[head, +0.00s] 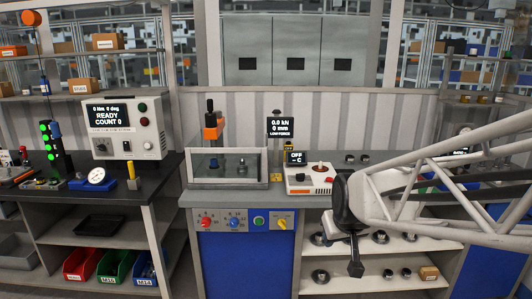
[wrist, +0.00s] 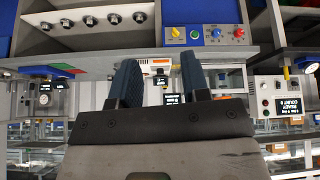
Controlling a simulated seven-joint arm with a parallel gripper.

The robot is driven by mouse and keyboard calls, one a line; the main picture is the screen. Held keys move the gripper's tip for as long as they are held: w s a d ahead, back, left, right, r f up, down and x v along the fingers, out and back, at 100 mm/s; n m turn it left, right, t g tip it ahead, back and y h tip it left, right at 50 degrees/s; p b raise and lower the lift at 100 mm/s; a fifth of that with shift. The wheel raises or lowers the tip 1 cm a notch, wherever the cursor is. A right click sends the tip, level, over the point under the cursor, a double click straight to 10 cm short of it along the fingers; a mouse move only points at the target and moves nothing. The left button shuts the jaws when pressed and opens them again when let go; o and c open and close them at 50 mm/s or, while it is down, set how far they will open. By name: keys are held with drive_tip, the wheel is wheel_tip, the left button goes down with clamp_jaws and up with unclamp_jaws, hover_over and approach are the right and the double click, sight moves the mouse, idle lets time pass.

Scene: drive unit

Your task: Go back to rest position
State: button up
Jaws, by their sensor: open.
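My arm reaches in from the right in the head view. My gripper (head: 356,268) hangs in front of the middle bench, over the open shelves and to the right of the blue cabinet front. Its fingers overlap there and look like one dark shape. In the wrist view, which looks upside down, my gripper (wrist: 159,60) shows two dark blue fingers spread apart. Nothing is held between them. The white heater unit shows through the gap, further away.
The white heater unit (head: 308,179) with an "OFF" display stands on the middle bench (head: 230,197), left of my arm. A press with a clear guard (head: 228,167) stands beside it. The READY console (head: 125,127) is at left. Shelves (head: 395,277) with small parts lie behind my gripper.

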drive_tip(key=s+d+m+g, duration=0.1)
drive_tip(key=s+m+g, duration=0.1)
drive_tip(key=s, duration=1.9)
drive_tip(key=shift+d+g, duration=0.35)
drive_tip(key=shift+g, duration=0.35)
drive_tip(key=shift+w+r, duration=0.1)
